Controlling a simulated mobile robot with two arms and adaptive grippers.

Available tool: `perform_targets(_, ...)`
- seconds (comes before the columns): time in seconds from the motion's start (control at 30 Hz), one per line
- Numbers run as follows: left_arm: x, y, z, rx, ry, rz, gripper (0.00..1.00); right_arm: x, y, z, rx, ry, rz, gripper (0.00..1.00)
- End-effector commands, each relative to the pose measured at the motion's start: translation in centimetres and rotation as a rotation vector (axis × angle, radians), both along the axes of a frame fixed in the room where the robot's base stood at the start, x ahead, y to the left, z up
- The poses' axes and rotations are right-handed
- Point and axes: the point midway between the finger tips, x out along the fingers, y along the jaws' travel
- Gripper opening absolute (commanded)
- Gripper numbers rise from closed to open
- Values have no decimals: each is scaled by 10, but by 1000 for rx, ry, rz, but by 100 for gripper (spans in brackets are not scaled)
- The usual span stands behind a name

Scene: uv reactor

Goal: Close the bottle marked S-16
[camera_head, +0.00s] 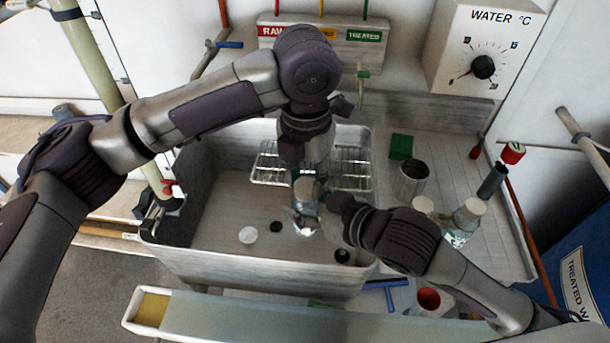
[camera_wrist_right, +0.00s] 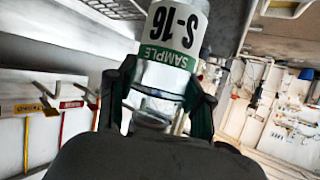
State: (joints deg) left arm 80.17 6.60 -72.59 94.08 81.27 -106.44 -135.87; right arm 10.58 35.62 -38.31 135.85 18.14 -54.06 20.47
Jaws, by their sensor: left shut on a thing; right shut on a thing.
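The bottle marked S-16 (camera_wrist_right: 172,38) has a white label with a green SAMPLE band. In the right wrist view it sits between the fingers of my right gripper (camera_wrist_right: 158,105), which is shut on it. In the head view the bottle (camera_head: 303,221) is held above the sink, with my right gripper (camera_head: 328,208) at its right side. My left gripper (camera_head: 306,172) points down from above, shut on what looks like a pale cap (camera_head: 306,188) directly over the bottle. I cannot tell whether cap and neck touch.
A metal cup (camera_head: 411,180) and a capped bottle (camera_head: 463,222) stand on the right counter.

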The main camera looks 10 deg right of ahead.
Motion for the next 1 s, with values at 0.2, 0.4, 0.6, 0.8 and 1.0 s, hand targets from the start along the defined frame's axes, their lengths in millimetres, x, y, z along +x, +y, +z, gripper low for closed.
perform_targets(0.2, 0, 0, 0, 0, -3, -410, 28, -1, 0, 0, 0, 1, 2, 0)
perform_targets(0.4, 0, -1, 0, 0, -3, -529, 28, -1, 1, 0, 0, 1, 2, 0)
perform_targets(0.6, 0, -1, 0, -1, -4, -529, 28, -1, 1, 0, 0, 2, 3, 0)
perform_targets(0.8, 0, -1, 0, -1, -2, -528, 63, -1, 1, 0, 0, 1, 2, 0)
perform_targets(1.0, -1, -1, 0, -2, -2, -528, 63, 0, 0, 0, 1, 0, 1, 0)
